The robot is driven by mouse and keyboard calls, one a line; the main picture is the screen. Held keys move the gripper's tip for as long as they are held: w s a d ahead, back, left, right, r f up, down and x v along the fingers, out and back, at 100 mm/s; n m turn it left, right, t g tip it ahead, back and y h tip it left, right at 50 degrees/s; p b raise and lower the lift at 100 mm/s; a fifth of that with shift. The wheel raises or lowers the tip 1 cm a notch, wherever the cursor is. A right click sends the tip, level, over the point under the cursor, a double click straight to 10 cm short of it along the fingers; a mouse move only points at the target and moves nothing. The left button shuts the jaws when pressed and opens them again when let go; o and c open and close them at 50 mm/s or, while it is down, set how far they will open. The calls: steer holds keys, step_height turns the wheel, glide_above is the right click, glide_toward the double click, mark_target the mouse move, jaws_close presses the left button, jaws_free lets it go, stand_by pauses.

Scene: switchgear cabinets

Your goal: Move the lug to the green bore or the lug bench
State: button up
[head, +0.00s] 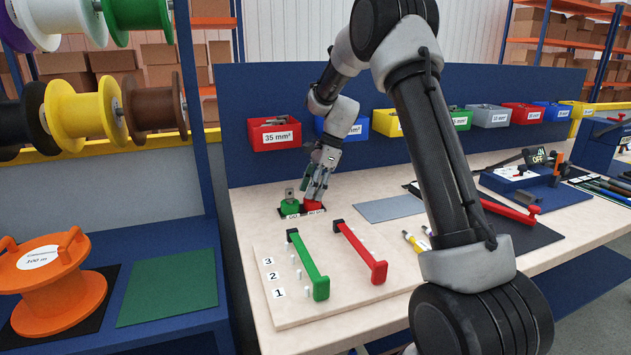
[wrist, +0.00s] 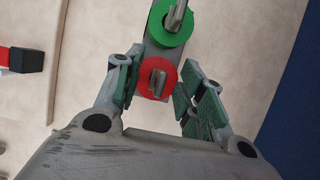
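A green round bore (wrist: 160,27) and a red round bore (wrist: 157,66) sit side by side on a grey strip in the wrist view. A grey metal lug (wrist: 178,14) stands in the green bore. Another grey metal lug (wrist: 157,82) stands in the red bore. My gripper (wrist: 158,90) is open, with its green-padded fingers on either side of the red bore and its lug, apart from them. In the head view my gripper (head: 317,190) points down over the red bore (head: 313,205) and hides its lug. The green bore (head: 289,209) and its lug (head: 289,194) show to its left.
A board with a green-handled bar (head: 309,268) and a red-handled bar (head: 360,250) lies in front. A red bin marked 35 mm² (head: 274,134) and other bins hang on the blue back panel. A grey mat (head: 390,208) lies to the right.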

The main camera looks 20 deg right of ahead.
jaws_close()
steer(key=c, duration=0.8)
jaws_free()
jaws_close()
steer(key=shift+r, duration=0.75)
steer(key=shift+r, duration=1.85)
